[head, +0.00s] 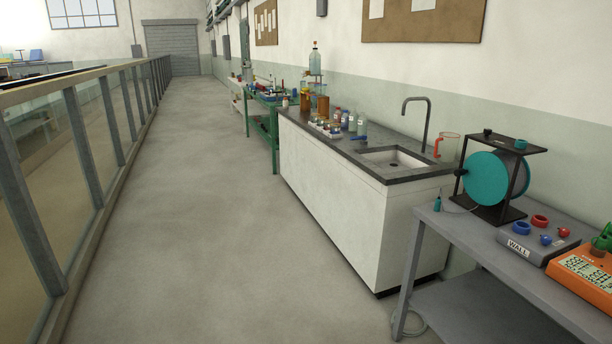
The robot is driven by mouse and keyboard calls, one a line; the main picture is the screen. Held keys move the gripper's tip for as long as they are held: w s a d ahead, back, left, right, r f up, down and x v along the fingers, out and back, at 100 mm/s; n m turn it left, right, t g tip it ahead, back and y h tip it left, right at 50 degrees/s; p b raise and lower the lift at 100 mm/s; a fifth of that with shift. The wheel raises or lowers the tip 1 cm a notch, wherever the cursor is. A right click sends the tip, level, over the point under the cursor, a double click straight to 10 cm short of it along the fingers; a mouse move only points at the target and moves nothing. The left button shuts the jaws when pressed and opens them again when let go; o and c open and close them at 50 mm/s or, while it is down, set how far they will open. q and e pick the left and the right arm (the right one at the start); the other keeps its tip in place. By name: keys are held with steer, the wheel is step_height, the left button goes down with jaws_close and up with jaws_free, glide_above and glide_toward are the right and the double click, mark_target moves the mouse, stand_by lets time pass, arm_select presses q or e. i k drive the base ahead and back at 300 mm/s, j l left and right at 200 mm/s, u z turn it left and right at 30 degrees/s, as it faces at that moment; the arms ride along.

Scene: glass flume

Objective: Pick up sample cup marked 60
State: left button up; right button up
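I cannot make out a sample cup marked 60 from here. A group of small containers (326,127) stands on the dark counter, left of the sink. They are too small to read any marking, and some hide others behind them. Neither of my grippers is in the head view.
The white cabinet (334,213) has a dark worktop with a sink (393,158), a tap (427,112) and several bottles (352,121). A grey table (500,246) holds a teal reel (487,178) at right. A glass-panelled flume (88,137) runs along the left. The floor (215,210) between is clear.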

mark_target(335, 128)
steer(key=i+j+u, duration=0.1)
steer(key=i, duration=1)
steer(key=i+j+u, duration=0.1)
steer(key=i, duration=1.05)
steer(key=j, duration=0.05)
